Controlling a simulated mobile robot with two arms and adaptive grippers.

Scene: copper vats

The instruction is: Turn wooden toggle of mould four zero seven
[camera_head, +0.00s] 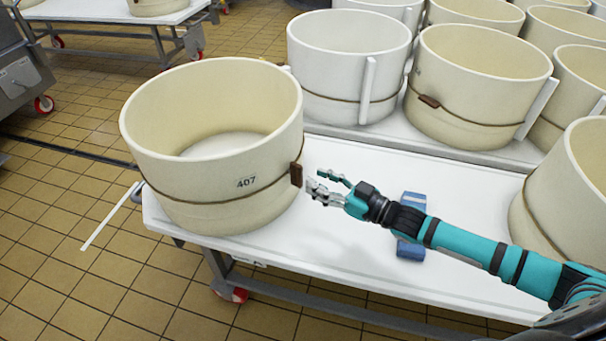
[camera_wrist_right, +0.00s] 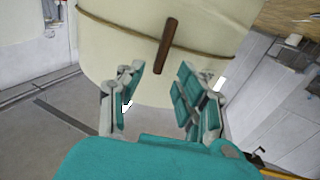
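The mould marked 407 (camera_head: 225,150) is a large cream round tub at the left end of the white table. A brown cord runs around it. Its wooden toggle (camera_head: 296,174) is a small dark brown piece on the cord at the mould's right side, standing nearly upright. My right gripper (camera_head: 318,186) is open and empty just right of the toggle, apart from it. In the right wrist view the toggle (camera_wrist_right: 166,46) appears slightly tilted against the mould (camera_wrist_right: 125,30), beyond the open fingers (camera_wrist_right: 155,90). My left gripper is not in view.
A blue object (camera_head: 411,247) lies under my right arm. Another mould (camera_head: 575,190) stands at the right end. Several more moulds (camera_head: 350,60) stand on the table behind.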

